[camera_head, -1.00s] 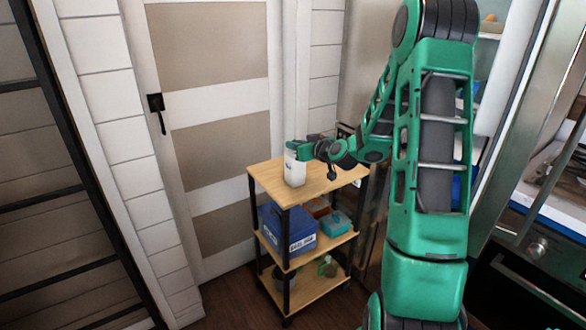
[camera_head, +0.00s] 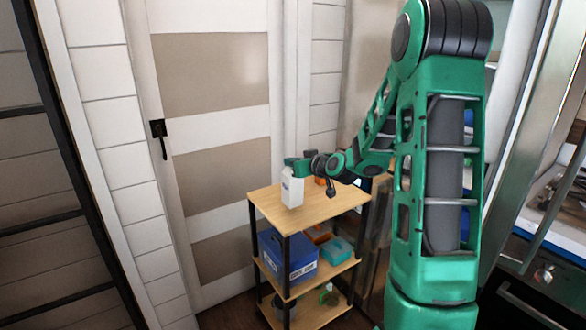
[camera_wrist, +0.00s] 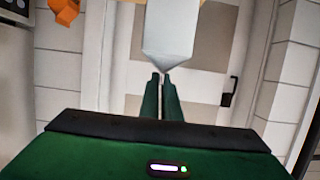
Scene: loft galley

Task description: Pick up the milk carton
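The white milk carton (camera_head: 292,190) is upright at the top of the wooden cart (camera_head: 275,211), near its left side. My gripper (camera_head: 297,166) reaches in from the right at the carton's top. In the wrist view the carton (camera_wrist: 171,28) narrows to a point between my two dark green fingertips (camera_wrist: 160,77), which are close together on it. I cannot tell whether the carton's base touches the cart top or is slightly above it.
The cart's middle shelf holds a blue bin (camera_head: 288,257) and a teal container (camera_head: 336,250). A closed door (camera_head: 212,130) with a black handle (camera_head: 160,135) stands behind the cart.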

